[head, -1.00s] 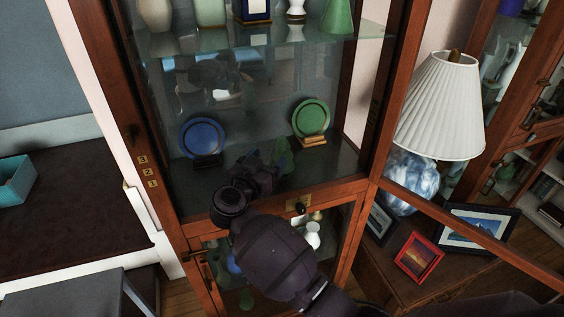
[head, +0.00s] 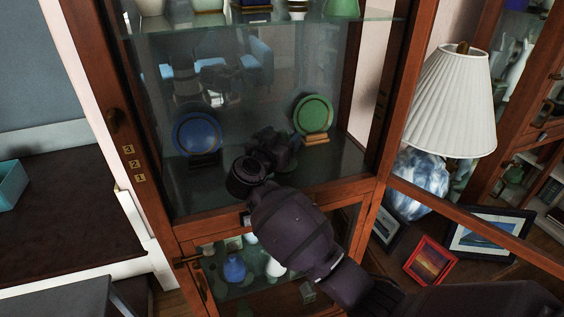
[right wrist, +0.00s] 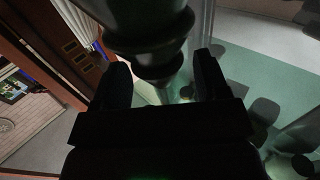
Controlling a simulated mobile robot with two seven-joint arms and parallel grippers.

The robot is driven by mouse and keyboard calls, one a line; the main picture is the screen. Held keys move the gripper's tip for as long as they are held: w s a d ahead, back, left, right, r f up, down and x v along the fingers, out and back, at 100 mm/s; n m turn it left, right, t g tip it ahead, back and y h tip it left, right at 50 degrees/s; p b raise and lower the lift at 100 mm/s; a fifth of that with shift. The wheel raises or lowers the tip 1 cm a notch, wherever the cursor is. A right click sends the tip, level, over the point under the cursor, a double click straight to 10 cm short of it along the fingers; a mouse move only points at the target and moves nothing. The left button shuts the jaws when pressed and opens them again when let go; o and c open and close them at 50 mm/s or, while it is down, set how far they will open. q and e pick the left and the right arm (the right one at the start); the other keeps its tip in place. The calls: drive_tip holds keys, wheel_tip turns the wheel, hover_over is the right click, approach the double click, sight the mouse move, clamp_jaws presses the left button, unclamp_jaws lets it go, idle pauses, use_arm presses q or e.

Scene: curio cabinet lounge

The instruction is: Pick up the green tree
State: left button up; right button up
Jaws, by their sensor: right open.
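The green tree, a dark tiered shape (right wrist: 150,38), stands between the two fingers of my right gripper (right wrist: 163,78) in the right wrist view. The fingers are spread, one on each side of it, and I cannot tell whether either touches it. In the head view my right gripper (head: 276,145) is inside the open cabinet, low over its shelf floor (head: 185,193), and it hides the tree. My left gripper is not in view.
A blue plate (head: 197,133) stands left of my right gripper and a green plate (head: 314,116) close on its right, both on stands. A glass shelf (head: 215,22) with ornaments is above. The wooden cabinet post (head: 397,100) is to the right. A white-shaded lamp (head: 451,100) stands outside.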

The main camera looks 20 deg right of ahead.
drive_tip(key=shift+w+d+f, duration=0.1)
drive_tip(key=shift+w+d, duration=0.25)
drive_tip(key=shift+w, duration=0.05)
clamp_jaws()
wheel_tip(320, 180, up, 10)
drive_tip(key=shift+f+p, duration=0.2)
drive_tip(key=shift+p, duration=0.75)
drive_tip(key=shift+r, duration=0.35)
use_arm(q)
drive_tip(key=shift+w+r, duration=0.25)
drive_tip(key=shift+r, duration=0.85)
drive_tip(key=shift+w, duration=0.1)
